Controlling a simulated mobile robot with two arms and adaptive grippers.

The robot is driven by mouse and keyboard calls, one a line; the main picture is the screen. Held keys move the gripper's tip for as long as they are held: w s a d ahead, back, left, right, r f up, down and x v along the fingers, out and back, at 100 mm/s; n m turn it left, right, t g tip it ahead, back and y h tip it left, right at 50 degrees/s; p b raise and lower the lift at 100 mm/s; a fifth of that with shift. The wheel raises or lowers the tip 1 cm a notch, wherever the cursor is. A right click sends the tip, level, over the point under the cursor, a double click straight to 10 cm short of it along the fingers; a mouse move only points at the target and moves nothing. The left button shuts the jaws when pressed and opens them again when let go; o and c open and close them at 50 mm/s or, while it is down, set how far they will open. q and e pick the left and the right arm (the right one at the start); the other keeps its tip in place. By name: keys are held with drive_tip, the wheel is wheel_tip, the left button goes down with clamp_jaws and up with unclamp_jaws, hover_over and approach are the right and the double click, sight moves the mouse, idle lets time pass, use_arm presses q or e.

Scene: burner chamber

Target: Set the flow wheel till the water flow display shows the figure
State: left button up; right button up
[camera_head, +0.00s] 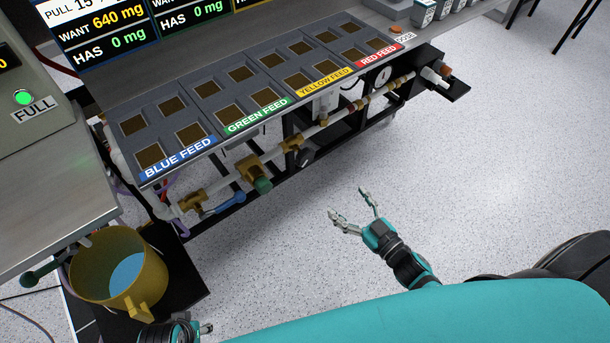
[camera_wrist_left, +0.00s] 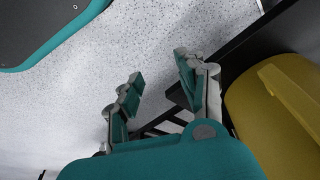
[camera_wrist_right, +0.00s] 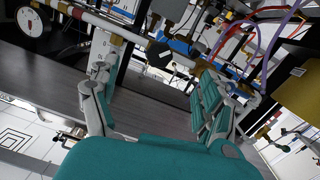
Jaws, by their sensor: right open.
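Brass and white pipework (camera_head: 300,135) runs under the feed bench. A green round knob (camera_head: 262,185) and a blue lever (camera_head: 225,203) sit on it at its lower left end; I cannot tell for sure which part is the flow wheel. A display (camera_head: 5,57) cut off at the left edge shows a yellow 0; I cannot tell whether it is the water flow display. My right gripper (camera_head: 349,203) is open and empty, apart from the pipework, and shows in the right wrist view (camera_wrist_right: 155,80). My left gripper (camera_wrist_left: 157,75) is open and empty beside the yellow bucket.
The yellow bucket (camera_head: 150,262) with light blue liquid inside stands at the lower left. The bench front (camera_head: 215,140) overhangs the pipes. A round white dial (camera_head: 382,77) sits at the pipes' right end. The speckled floor (camera_head: 480,160) is clear to the right.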

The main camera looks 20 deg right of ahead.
sight(308, 160)
drive_tip(key=shift+n+t+y, duration=0.3)
drive_tip(key=shift+n+y, duration=0.1)
drive_tip(key=b+x, duration=0.1)
drive_tip(key=x, duration=0.9)
drive_tip(key=r+b+x, duration=0.1)
drive_tip(key=x, duration=0.5)
drive_tip(key=shift+a+r+b, duration=0.1)
drive_tip(key=shift+a+b, duration=0.05)
drive_tip(key=shift+b, duration=0.15)
drive_tip(key=shift+x, duration=0.85)
use_arm(q)
drive_tip(key=w+v, duration=0.2)
drive_tip(key=v, duration=0.7)
drive_tip(key=shift+r+t, duration=0.3)
drive_tip(key=shift+r, duration=0.1)
use_arm(e)
drive_tip(key=c, duration=1.2)
drive_tip(key=shift+o, duration=0.2)
